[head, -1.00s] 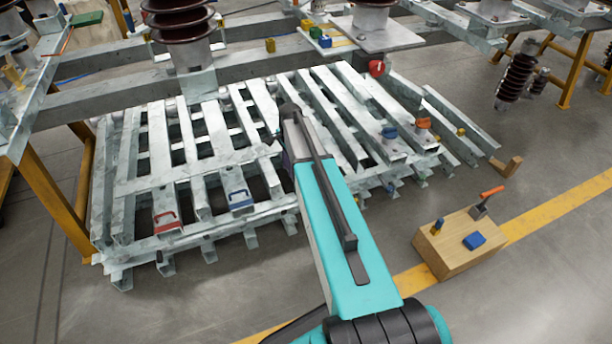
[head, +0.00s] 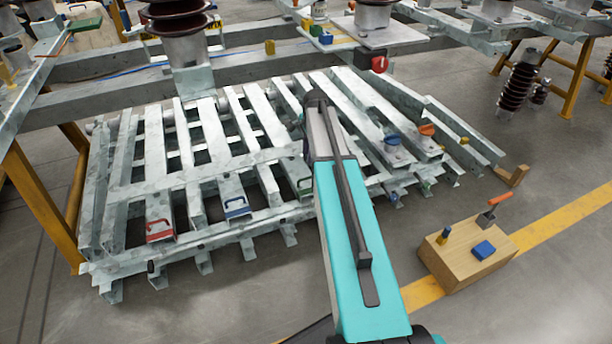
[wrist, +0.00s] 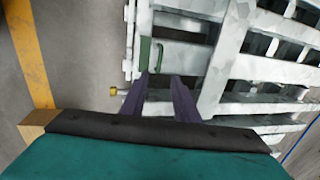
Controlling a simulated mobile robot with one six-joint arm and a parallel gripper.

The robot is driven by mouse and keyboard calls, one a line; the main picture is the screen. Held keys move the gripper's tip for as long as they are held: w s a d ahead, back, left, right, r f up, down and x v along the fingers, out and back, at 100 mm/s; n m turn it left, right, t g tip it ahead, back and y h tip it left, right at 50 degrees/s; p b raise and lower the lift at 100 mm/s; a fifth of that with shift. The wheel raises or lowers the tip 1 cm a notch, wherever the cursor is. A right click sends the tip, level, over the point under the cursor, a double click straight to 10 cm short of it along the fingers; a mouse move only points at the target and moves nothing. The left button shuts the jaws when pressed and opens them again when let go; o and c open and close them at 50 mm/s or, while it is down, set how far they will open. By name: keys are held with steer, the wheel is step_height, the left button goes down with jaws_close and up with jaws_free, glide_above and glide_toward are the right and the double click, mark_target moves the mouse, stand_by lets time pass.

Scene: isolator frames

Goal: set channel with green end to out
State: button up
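The channel with a green end (wrist: 157,55) shows in the wrist view as a pale metal bar with a green handle on its end. In the head view the green end (head: 304,186) shows just left of my arm, on the front side of the rack. My gripper (wrist: 160,82) has two purple fingers, which stand apart with nothing seen between them. Their tips point toward the green handle and lie just short of it in the picture; the height gap is hard to judge. In the head view my arm hides the gripper.
The channels lie in a galvanized rack (head: 205,240), beside ends in red (head: 159,230) and blue (head: 236,207). A wooden block (head: 464,262) with small tools stands on the floor at right. Steel beams (head: 260,66) cross behind. Floor at front left is clear.

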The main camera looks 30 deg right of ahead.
steer(key=shift+f, duration=0.15)
steer(key=b, duration=0.5)
glide_above(306, 186)
step_height(306, 186, down, 13)
steer(key=shift+f, duration=0.15)
jaws_close()
